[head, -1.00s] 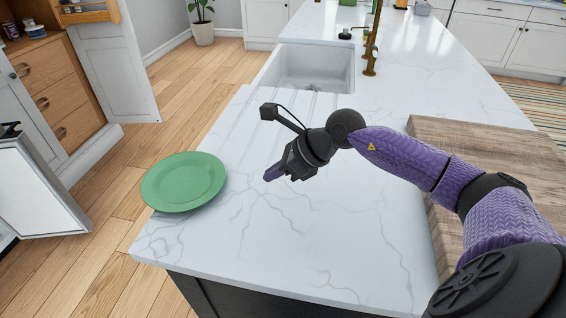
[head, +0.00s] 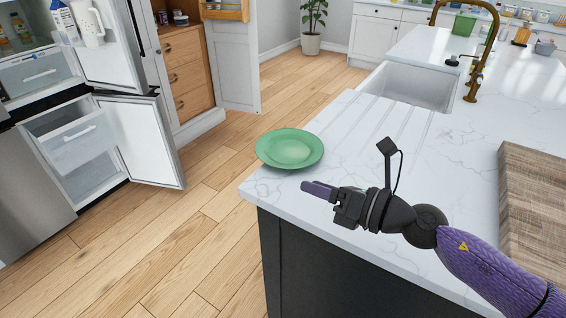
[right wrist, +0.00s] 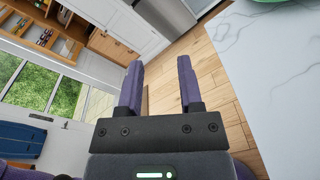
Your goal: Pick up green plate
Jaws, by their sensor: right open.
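The green plate (head: 290,149) lies at the left corner of the white marble counter, partly over its edge. A small part of its rim shows at the top right of the right wrist view (right wrist: 268,1). My right gripper (head: 318,190) is just in front of the plate, apart from it, near the counter's front edge. In the right wrist view my right gripper (right wrist: 158,85) is open, with nothing between its fingers. My left gripper is not in view.
The white counter (head: 400,160) has a sink (head: 412,88) and a brass faucet (head: 480,60) behind the plate. A wooden board (head: 535,200) lies at right. An open fridge door (head: 140,140) stands at left. Wooden floor is clear between.

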